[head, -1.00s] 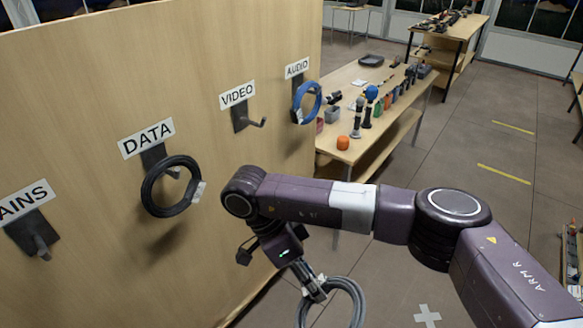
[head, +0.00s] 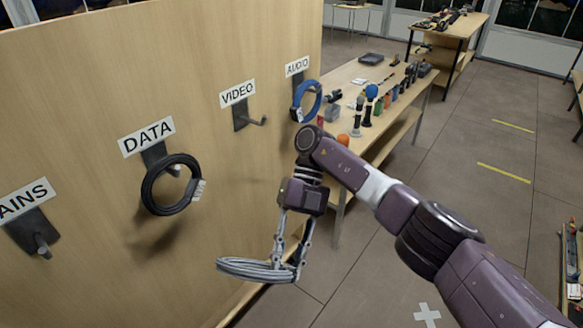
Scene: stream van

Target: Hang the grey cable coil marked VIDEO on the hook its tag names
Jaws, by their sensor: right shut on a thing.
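The grey cable coil (head: 240,268) hangs from my right gripper (head: 285,268), which is shut on its right side. The coil is tilted nearly flat to the view, below and in front of the panel hooks; its tag cannot be read. The hook under the VIDEO label (head: 238,93) is empty; this VIDEO hook (head: 257,121) sticks out from the wooden panel, above and left of my right gripper, well apart from the coil. My left gripper does not show.
On the wooden panel (head: 80,90), a black coil (head: 152,203) hangs under DATA and a blue coil (head: 298,98) under AUDIO. The MAINS hook (head: 40,245), its label partly cut off, is empty. A table (head: 345,75) with several items stands behind my right arm.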

